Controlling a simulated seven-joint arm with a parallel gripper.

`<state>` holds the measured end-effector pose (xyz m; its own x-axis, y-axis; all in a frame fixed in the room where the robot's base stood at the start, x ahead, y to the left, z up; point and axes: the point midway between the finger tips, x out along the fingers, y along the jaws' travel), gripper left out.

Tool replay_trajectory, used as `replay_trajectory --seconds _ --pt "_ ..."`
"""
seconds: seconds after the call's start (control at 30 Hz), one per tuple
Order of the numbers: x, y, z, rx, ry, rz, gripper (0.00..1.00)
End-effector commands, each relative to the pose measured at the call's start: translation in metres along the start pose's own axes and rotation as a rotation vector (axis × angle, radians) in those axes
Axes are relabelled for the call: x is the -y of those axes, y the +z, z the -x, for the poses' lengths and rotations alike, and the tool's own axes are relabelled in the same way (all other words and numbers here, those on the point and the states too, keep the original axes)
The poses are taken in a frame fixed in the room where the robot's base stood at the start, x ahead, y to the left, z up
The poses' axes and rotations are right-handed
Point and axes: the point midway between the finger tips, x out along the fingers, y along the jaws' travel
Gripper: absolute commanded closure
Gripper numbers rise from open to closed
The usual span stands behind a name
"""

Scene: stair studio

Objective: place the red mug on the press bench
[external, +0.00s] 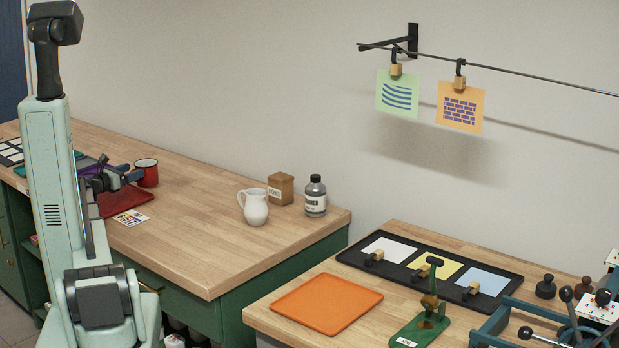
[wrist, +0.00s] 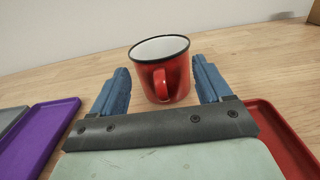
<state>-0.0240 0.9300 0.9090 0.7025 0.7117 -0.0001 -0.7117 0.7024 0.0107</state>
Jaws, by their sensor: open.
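The red mug (external: 147,172) stands upright on the left wooden bench, near the wall. In the wrist view the red mug (wrist: 172,78) has a white inside and its handle faces my gripper. My gripper (wrist: 163,85) is open, with its blue fingers on either side of the mug's near part; I cannot tell whether they touch it. In the external view my gripper (external: 122,174) is partly hidden by my arm.
A red tray (wrist: 285,135) and a purple tray (wrist: 38,140) lie near my gripper. A white jug (external: 255,207), a tan box (external: 281,188) and a bottle (external: 315,196) stand further right. An orange mat (external: 327,303) and a black tray (external: 345,257) lie on the press bench. A gap separates the benches.

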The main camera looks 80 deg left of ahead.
Motion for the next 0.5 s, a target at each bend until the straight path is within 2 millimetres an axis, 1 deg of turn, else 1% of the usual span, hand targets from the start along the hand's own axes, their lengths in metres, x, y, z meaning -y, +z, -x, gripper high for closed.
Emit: replay_trajectory --seconds 0.03,0.13,0.37,0.5 --pt "-0.0015 0.0001 -0.0078 0.0 -0.001 0.0 0.22" --pt "-0.0009 0.0002 -0.0158 0.0 0.0 0.0 0.22" --pt "-0.0003 0.0003 -0.0166 0.0 0.001 0.0 0.22" --pt "-0.0003 0.0003 -0.0164 0.0 0.0 0.0 0.35"
